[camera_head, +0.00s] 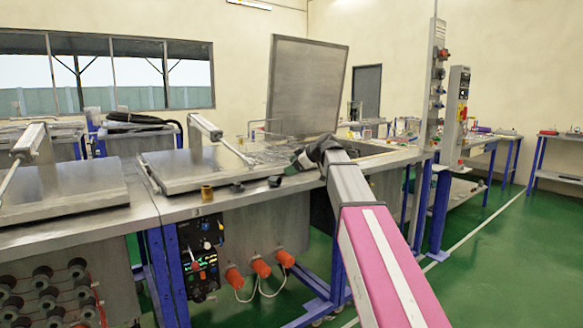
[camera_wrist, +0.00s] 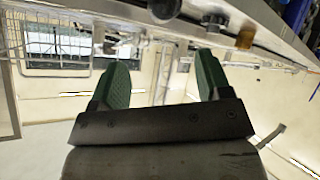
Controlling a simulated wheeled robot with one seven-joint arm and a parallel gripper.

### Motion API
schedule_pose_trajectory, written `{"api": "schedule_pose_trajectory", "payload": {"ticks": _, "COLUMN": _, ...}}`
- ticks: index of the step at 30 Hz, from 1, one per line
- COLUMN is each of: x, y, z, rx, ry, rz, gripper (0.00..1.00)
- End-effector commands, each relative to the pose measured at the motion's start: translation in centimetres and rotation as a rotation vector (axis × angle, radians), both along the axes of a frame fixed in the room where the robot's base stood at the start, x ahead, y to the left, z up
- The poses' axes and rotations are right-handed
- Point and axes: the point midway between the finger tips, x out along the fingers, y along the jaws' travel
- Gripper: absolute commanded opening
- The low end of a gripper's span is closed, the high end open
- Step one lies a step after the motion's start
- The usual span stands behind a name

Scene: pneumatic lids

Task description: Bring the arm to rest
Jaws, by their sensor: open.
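My gripper (camera_head: 301,160) is at the end of my pink and grey arm, which reaches forward over the front edge of the steel bench. In the wrist view my gripper (camera_wrist: 160,82) shows two green fingers set apart with nothing between them. The wrist view is upside down, with the bench edge along its top. A raised steel lid (camera_head: 307,88) stands open behind my gripper. A closed steel lid (camera_head: 192,167) with a handle bar lies flat to the left of it.
A control post (camera_head: 435,90) stands to the right. Another closed lid (camera_head: 62,190) is at far left. The green floor at right is clear.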

Motion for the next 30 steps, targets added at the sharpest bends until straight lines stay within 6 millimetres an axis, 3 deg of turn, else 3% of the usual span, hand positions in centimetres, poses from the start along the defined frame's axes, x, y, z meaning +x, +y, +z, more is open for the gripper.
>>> {"api": "schedule_pose_trajectory", "payload": {"ticks": 4, "x": -0.2, "y": -0.2, "z": -1.0, "rx": -0.003, "ry": 0.02, "rz": -0.012, "gripper": 0.71}}
{"api": "schedule_pose_trajectory", "payload": {"ticks": 8, "x": -1.2, "y": -1.0, "z": -5.0, "rx": -0.017, "ry": 0.11, "rz": -0.073, "gripper": 0.71}}
{"api": "schedule_pose_trajectory", "payload": {"ticks": 18, "x": -7.0, "y": -5.0, "z": -21.6, "rx": -0.091, "ry": 0.495, "rz": -0.39, "gripper": 0.71}}
{"api": "schedule_pose_trajectory", "payload": {"ticks": 24, "x": -11.9, "y": -7.6, "z": -30.2, "rx": -0.146, "ry": 0.688, "rz": -0.602, "gripper": 0.71}}
{"api": "schedule_pose_trajectory", "payload": {"ticks": 30, "x": -17.7, "y": -10.3, "z": -37.4, "rx": -0.208, "ry": 0.847, "rz": -0.827, "gripper": 0.71}}
